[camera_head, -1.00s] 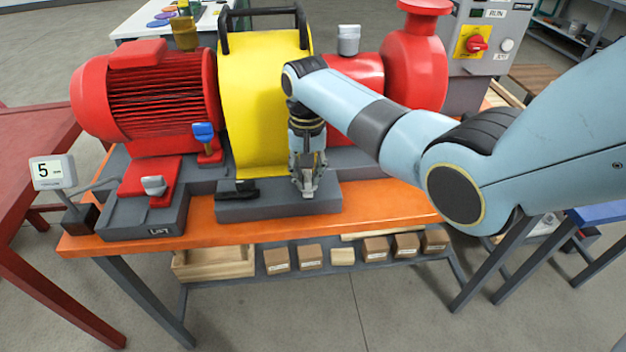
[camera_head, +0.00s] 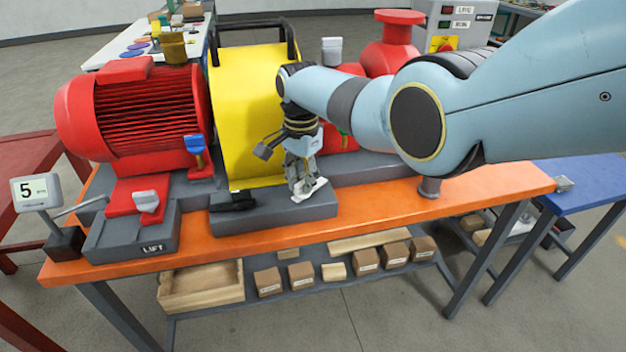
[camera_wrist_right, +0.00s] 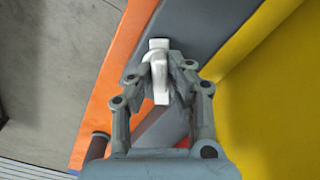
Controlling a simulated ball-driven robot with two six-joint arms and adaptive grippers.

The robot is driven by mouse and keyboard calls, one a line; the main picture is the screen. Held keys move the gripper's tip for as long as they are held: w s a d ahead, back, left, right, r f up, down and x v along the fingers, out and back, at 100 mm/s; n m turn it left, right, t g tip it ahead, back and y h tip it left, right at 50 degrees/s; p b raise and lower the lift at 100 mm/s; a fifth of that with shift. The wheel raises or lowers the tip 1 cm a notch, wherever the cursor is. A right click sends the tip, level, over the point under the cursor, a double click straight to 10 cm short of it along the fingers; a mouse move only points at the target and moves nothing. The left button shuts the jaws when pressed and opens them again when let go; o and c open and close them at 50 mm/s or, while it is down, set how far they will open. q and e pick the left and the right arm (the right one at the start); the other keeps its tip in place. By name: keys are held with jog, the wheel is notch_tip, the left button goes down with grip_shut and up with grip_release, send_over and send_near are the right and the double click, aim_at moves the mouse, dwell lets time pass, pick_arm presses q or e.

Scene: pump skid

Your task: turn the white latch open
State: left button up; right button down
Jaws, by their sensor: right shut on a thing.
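The white latch (camera_head: 319,188) is on the grey base block in front of the yellow guard. Its lower end shows just right of my right gripper's fingers, and the rest is hidden by them. In the right wrist view the latch (camera_wrist_right: 160,88) stands between the two fingers, with its wider end beyond the tips. My right gripper (camera_head: 302,189) points down and is shut on the latch; it also shows in the right wrist view (camera_wrist_right: 160,74). My left gripper is not in view.
The yellow guard (camera_head: 247,110) rises close behind my right gripper. A black latch (camera_head: 232,202) is left on the same block. A blue-handled part (camera_head: 195,145) and a grey knob (camera_head: 146,201) are farther left. The orange bench edge (camera_head: 370,208) is clear in front.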

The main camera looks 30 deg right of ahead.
aim_at(303, 181)
jog(key=m, duration=0.2)
jog(key=shift+m, duration=0.4)
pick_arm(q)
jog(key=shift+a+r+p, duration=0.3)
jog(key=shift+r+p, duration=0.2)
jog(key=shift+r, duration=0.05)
pick_arm(e)
jog(key=shift+m, duration=1.9)
jog(key=c, duration=1.3)
grip_release()
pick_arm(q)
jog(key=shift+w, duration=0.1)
pick_arm(e)
jog(key=shift+r, duration=0.1)
notch_tip(303, 181, up, 12)
jog(key=shift+f, duration=0.1)
